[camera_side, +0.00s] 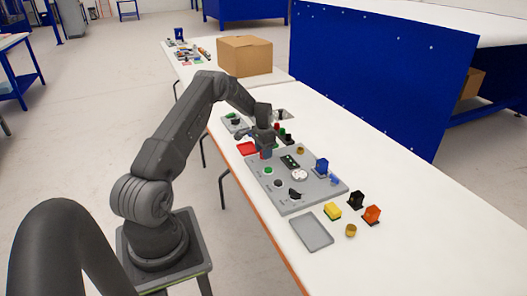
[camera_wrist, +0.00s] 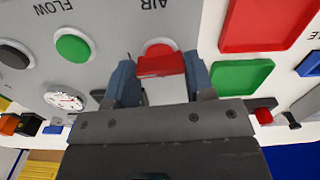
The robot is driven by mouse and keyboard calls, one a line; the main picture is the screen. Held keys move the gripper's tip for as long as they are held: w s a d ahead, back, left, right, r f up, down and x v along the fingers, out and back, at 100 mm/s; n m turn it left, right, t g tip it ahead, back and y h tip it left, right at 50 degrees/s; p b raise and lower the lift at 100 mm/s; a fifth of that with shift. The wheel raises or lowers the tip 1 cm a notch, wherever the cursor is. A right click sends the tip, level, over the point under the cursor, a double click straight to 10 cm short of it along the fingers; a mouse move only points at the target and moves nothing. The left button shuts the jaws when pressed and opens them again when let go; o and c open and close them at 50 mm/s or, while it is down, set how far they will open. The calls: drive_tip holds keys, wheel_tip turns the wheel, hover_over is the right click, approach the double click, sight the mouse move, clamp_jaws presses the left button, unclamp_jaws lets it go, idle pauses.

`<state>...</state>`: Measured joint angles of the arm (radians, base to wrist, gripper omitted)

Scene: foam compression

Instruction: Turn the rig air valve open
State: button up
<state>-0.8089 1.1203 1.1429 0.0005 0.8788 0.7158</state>
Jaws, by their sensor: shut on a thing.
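The rig air valve shows in the wrist view as a red handle (camera_wrist: 161,65) on a round base, beside the upside-down label AIR on the grey rig panel (camera_wrist: 112,22). My gripper (camera_wrist: 161,79) has one blue-grey finger on each side of the red handle and is shut on it. The handle lies across the gap between the fingers, slightly tilted in the picture. In the side view my gripper (camera_side: 265,149) is low over the far left corner of the rig panel (camera_side: 284,204), and it mostly hides the valve there.
A green button (camera_wrist: 72,47), a dark FLOW knob (camera_wrist: 14,55) and a white gauge (camera_wrist: 64,101) are close by. A red tray (camera_side: 247,148) lies beside the rig. Yellow (camera_side: 333,211), black (camera_side: 356,198) and orange (camera_side: 372,214) blocks stand near an empty grey tray (camera_side: 311,231).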

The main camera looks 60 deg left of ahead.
drive_tip(key=shift+m, duration=0.6)
drive_tip(key=o, duration=0.9)
drive_tip(key=shift+r, duration=0.1)
wheel_tip(320, 180, up, 14)
drive_tip(key=shift+f, duration=0.15)
